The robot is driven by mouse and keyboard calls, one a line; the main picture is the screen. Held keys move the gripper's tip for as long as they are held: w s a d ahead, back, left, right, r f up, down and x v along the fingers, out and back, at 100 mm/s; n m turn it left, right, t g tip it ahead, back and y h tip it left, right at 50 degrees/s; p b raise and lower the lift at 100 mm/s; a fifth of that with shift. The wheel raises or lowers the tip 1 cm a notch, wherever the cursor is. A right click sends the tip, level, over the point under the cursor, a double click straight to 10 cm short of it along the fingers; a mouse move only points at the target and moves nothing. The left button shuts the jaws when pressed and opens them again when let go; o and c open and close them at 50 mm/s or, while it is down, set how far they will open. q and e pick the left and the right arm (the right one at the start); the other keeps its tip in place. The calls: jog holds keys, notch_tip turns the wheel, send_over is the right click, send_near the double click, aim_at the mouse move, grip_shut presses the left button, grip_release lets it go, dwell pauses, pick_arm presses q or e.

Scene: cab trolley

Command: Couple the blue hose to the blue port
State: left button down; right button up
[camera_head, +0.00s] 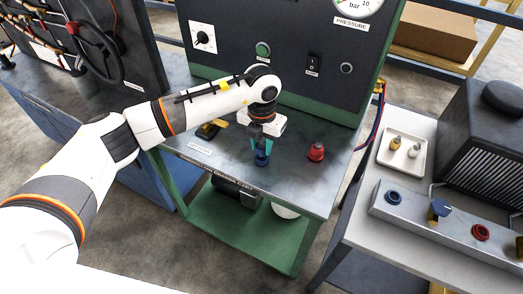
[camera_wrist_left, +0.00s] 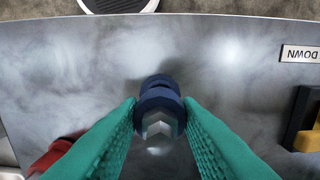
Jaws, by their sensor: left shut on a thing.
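My left gripper (camera_head: 262,147) points down over the green cart's metal top, its teal fingers shut on the blue hose coupling (camera_head: 262,159). In the left wrist view the coupling (camera_wrist_left: 158,105) sits upright between the two fingertips (camera_wrist_left: 160,118). I cannot tell whether it still touches the top. No length of hose shows on it. The blue port (camera_head: 393,197) is a blue ring on the grey manifold block (camera_head: 408,216) at the right, well apart from the gripper. My right gripper is not in view.
A red coupling (camera_head: 316,152) stands on the cart top right of the gripper. A blue knob (camera_head: 439,210) and a red port (camera_head: 481,232) are on the manifold. A white tray (camera_head: 386,161) with small fittings lies behind it. The dark panel (camera_head: 290,70) rises behind the cart top.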

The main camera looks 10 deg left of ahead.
aim_at(262, 141)
pick_arm(q)
jog(key=shift+r+p, duration=1)
jog(key=shift+r, duration=0.85)
